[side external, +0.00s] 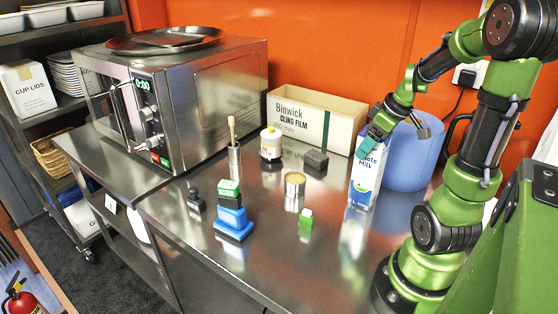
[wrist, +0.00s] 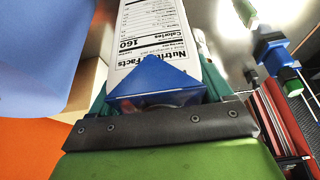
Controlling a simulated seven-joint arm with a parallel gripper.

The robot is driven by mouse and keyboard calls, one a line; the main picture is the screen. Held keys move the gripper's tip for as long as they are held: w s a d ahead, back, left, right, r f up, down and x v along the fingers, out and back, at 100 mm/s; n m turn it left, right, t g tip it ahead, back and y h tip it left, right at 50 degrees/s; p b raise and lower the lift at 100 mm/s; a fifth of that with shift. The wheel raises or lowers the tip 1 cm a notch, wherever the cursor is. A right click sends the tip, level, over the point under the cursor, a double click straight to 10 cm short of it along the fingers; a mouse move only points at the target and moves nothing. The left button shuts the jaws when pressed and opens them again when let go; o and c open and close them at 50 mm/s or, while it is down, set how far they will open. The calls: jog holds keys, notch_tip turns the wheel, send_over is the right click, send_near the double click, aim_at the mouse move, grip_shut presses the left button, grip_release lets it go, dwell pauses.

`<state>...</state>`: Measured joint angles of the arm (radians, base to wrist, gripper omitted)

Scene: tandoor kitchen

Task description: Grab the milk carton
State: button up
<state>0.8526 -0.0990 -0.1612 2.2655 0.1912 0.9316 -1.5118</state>
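The milk carton (side external: 368,172) is white and blue and stands upright at the right of the steel counter (side external: 270,262), by the blue round container. My gripper (side external: 376,138) is at its top, coming in from above. In the wrist view, the teal fingers (wrist: 160,92) lie along both sides of the carton's blue folded top, with no clear gap. The carton's printed nutrition panel (wrist: 158,36) shows beyond them. I cannot tell whether its base is touching the counter.
A large blue container (side external: 413,158) stands close behind the carton. A cling film box (side external: 313,118) is to its left at the back. A tin (side external: 294,185), a green block (side external: 305,220) and a blue stamp (side external: 233,222) are on the counter. A microwave (side external: 215,88) fills the left.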

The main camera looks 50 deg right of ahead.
jog(key=c, duration=1)
jog(key=shift+r, duration=0.1)
grip_shut()
jog(key=shift+r, duration=0.15)
